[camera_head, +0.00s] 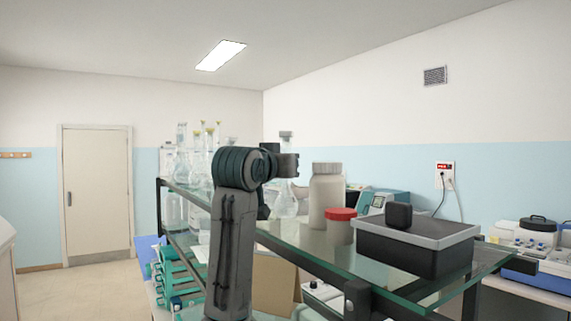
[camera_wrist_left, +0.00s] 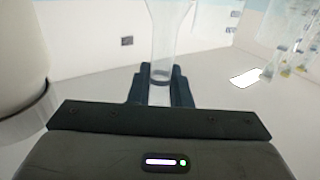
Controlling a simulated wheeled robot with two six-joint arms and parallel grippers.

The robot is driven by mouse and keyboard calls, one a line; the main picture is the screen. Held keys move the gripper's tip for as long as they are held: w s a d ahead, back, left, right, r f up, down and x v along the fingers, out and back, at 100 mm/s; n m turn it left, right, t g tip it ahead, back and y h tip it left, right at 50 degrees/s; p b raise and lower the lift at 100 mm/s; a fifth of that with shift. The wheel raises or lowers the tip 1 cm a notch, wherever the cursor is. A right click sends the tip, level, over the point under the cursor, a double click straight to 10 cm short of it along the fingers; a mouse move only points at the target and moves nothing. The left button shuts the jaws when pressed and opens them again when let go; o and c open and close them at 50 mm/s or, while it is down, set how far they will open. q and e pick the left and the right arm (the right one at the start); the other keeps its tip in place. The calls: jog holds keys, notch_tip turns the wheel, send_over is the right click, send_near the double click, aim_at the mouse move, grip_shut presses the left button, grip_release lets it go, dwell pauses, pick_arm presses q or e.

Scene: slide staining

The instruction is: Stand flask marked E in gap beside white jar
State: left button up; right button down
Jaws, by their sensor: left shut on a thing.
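My left gripper (camera_head: 291,165) reaches over the glass shelf and is shut on the neck of a clear glass flask (camera_head: 285,205). In the left wrist view the neck (camera_wrist_left: 163,50) stands between the two dark fingers (camera_wrist_left: 161,88). The flask's body hangs below the gripper, left of the white jar (camera_head: 326,190); whether its base touches the shelf I cannot tell. No letter E is readable on it. The white jar also fills the left edge of the left wrist view (camera_wrist_left: 20,60). My right gripper is out of view.
A small red-lidded jar (camera_head: 340,228) stands in front of the white jar, and a dark box (camera_head: 418,247) with a black block stands to the right. More glassware (camera_head: 200,160) stands farther left on the glass shelf (camera_head: 315,240). A cardboard box (camera_head: 275,285) is below.

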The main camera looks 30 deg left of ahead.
pick_arm(q)
jog(key=o, duration=0.6)
jog(key=shift+c, duration=0.2)
jog(key=shift+o, duration=0.9)
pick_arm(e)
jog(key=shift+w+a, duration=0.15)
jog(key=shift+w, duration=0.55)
pick_arm(q)
jog(key=shift+s, duration=0.1)
